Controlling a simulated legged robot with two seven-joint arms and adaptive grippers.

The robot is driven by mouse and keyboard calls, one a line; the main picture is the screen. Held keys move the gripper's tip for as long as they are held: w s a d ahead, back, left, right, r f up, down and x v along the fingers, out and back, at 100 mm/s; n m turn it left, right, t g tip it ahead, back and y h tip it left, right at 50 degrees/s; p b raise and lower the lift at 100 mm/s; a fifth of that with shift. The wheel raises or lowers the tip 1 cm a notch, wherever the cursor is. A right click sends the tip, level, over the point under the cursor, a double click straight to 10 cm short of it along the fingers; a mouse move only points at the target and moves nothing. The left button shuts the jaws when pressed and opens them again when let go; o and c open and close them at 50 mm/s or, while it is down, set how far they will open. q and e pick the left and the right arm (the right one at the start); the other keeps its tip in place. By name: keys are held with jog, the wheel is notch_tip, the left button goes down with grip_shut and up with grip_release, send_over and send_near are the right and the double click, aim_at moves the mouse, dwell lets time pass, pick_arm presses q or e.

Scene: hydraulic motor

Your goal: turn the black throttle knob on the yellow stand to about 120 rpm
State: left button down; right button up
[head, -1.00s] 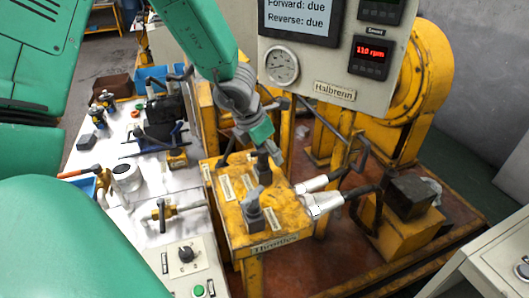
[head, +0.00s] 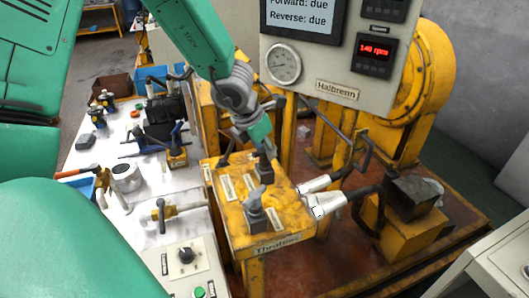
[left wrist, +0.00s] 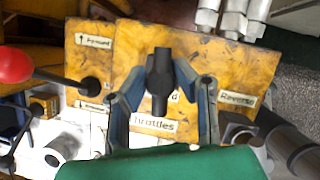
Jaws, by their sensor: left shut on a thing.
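The yellow stand (head: 285,215) has a "Throttles" label on its front and small labels on top. My left gripper (head: 264,172) is over its top. In the left wrist view, a black throttle knob (left wrist: 160,78) stands between the two fingers of my left gripper (left wrist: 163,108), which is shut on it. The fingers hide most of this knob in the head view. A second, dark grey knob (head: 254,212) is on the stand nearer the front. The red speed readout (head: 373,51) shows 140 rpm. My right gripper is not in view.
Two pale hose ends (head: 318,196) with dark hoses are close to the right of the stand. The panel with a round gauge (head: 284,66) rises behind. In the left wrist view, a red-balled lever (left wrist: 14,66) is at the left. A white table (head: 150,225) with fittings is left of the stand.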

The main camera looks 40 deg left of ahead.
pick_arm(q)
jog(key=shift+s+f+n+y+b, duration=0.15)
jog(key=shift+n+y+b, duration=0.1)
jog(key=shift+n+b, duration=0.3)
jog(key=shift+w+f+n+y+b, duration=0.15)
jog(key=shift+n+y+b, duration=0.1)
jog(key=shift+n+b, duration=0.25)
jog(key=shift+d+r+n+y+b, duration=0.3)
jog(key=shift+n+b, duration=0.1)
jog(key=shift+n, duration=0.35)
jog(key=shift+a, duration=0.25)
jog(key=c, duration=1)
grip_release()
jog(key=shift+o, duration=0.2)
jog(key=shift+d, duration=0.2)
jog(key=shift+r, duration=0.1)
